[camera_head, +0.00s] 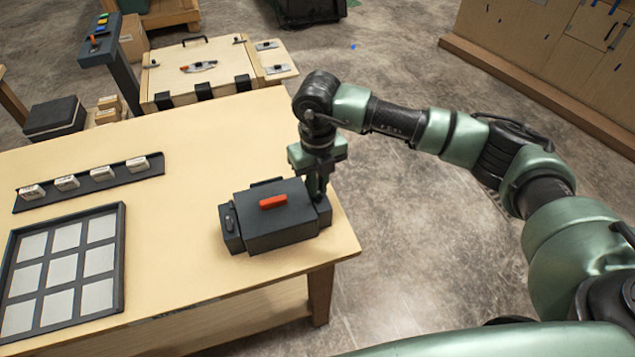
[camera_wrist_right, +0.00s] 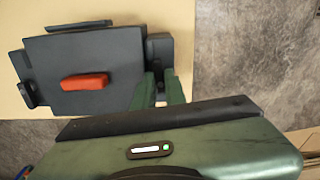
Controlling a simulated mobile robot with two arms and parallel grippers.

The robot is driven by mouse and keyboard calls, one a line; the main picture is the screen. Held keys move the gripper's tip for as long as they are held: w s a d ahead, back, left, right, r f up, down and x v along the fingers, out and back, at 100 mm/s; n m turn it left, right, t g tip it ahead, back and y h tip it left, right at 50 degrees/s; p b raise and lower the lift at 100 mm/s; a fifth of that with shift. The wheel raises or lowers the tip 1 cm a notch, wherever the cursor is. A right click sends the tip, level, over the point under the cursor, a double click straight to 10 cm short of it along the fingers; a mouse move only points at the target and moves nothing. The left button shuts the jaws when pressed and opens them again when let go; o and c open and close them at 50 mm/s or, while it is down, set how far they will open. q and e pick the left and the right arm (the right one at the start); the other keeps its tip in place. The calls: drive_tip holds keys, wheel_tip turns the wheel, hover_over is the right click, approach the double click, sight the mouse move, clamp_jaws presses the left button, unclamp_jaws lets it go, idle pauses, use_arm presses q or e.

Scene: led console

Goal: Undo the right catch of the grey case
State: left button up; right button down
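The grey case (camera_head: 282,222) stands shut near the right end of the wooden table, with a red handle (camera_head: 273,202) on its lid. It also shows in the right wrist view (camera_wrist_right: 75,52), with its red handle (camera_wrist_right: 85,81). Its left catch (camera_head: 229,223) is on the left side. The right catch (camera_wrist_right: 159,49) is a dark block on the right side, largely hidden by my gripper in the head view. My right gripper (camera_head: 317,190) points down at that side. In the wrist view its green fingers (camera_wrist_right: 160,84) are a little apart, close to the catch. My left gripper is out of view.
A dark tray of pale squares (camera_head: 121,250) and a rail with several small white blocks (camera_head: 110,174) lie left on the table (camera_head: 190,190). A wooden box (camera_head: 195,72) stands behind the table. The table's right edge is close to the case.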

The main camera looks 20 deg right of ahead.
drive_tip(key=shift+m+b, duration=0.4)
drive_tip(key=shift+m, duration=0.4)
drive_tip(key=c, duration=1.5)
unclamp_jaws()
drive_tip(key=shift+o, duration=0.2)
wheel_tip(320, 180, up, 8)
drive_tip(key=shift+b, duration=1.15)
